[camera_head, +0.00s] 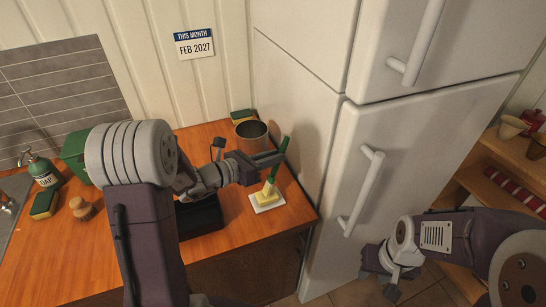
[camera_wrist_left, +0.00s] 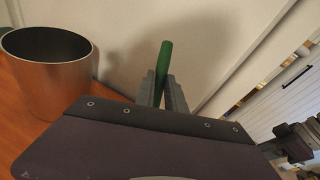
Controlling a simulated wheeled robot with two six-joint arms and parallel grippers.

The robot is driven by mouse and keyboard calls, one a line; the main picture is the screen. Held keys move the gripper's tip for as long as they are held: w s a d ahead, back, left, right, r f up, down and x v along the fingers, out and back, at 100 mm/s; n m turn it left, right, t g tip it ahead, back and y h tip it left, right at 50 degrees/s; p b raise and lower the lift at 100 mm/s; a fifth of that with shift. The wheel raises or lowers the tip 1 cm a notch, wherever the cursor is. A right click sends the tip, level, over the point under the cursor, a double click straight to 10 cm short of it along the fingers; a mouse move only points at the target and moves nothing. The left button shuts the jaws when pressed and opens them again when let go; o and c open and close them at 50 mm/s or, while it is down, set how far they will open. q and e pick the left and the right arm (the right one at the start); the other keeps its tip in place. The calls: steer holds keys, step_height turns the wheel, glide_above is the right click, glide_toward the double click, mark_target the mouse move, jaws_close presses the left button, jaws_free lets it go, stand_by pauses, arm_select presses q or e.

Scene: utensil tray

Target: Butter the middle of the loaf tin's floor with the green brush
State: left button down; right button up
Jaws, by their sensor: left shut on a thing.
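My left gripper (camera_head: 274,160) is shut on the green brush (camera_head: 284,145), whose handle sticks up between the fingers. The handle also shows in the left wrist view (camera_wrist_left: 164,58). The brush's lower end is over a yellow butter block on a small white dish (camera_head: 270,207) near the counter's right edge; I cannot tell whether they touch. The dark loaf tin (camera_head: 202,218) sits left of the dish, partly hidden by my left arm, and its floor cannot be made out. My right gripper (camera_head: 392,286) hangs low in front of the fridge, away from the counter; its jaws are unclear.
A metal pot (camera_head: 251,137) stands behind the left gripper, with a sponge (camera_head: 242,116) behind it. The white fridge (camera_head: 400,150) borders the counter on the right. A soap bottle (camera_head: 44,172), another sponge (camera_head: 44,204) and a round brush (camera_head: 82,209) are at left.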

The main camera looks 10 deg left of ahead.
arm_select(q)
step_height(320, 180, up, 7)
steer(key=p, duration=0.5)
steer(key=shift+p, duration=0.3)
steer(key=shift+f, duration=0.1)
stand_by(0.4)
